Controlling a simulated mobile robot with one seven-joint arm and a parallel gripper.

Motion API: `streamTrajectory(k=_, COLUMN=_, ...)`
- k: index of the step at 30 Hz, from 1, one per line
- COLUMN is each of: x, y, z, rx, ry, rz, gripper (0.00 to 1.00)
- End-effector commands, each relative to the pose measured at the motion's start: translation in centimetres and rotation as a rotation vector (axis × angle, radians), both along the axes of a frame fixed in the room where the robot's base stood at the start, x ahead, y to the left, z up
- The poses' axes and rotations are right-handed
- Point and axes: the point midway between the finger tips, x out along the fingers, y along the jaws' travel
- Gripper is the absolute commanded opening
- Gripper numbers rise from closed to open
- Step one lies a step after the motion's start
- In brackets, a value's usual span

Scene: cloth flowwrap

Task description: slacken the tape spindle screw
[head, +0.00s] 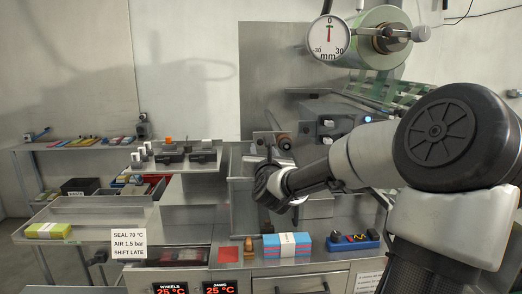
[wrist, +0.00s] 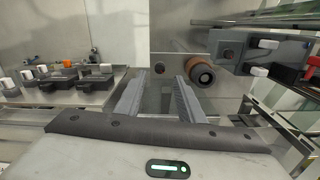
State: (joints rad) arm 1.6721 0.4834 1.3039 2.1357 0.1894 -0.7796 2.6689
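A small brown tape roll with a dark hub (wrist: 200,75) sits on a spindle on the grey metal panel, just right of my gripper's right finger in the wrist view. It also shows in the head view (head: 285,141), close beyond my gripper. The screw itself is too small to make out on the hub. My gripper (wrist: 160,80) is open, its two fingers pointing at the panel with nothing between them. In the head view my gripper (head: 267,146) is partly hidden by my wrist.
A control box with white and red switches (wrist: 260,60) juts out at the right. A large film roll (head: 370,40) with a dial gauge (head: 328,38) hangs above. A blue-red pack (head: 287,246) and a blue tool tray (head: 353,240) lie on the bench below.

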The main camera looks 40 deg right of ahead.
Motion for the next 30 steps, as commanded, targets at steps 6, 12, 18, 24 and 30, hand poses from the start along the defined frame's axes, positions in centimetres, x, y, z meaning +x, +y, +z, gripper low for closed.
streamTrajectory(k=6, x=3.5, y=-2.0, z=0.1, rx=0.003, ry=-0.001, rz=0.001, gripper=0.35)
streamTrajectory(k=12, x=4.9, y=-3.0, z=0.0, rx=0.001, ry=0.0, rz=0.0, gripper=0.35)
streamTrajectory(k=18, x=5.2, y=-3.1, z=0.0, rx=-0.001, ry=0.002, rz=0.0, gripper=0.35)
streamTrajectory(k=24, x=5.1, y=-3.1, z=0.0, rx=-0.001, ry=0.002, rz=0.0, gripper=0.23)
streamTrajectory(k=30, x=5.1, y=-3.1, z=0.0, rx=0.0, ry=0.001, rz=0.0, gripper=0.0)
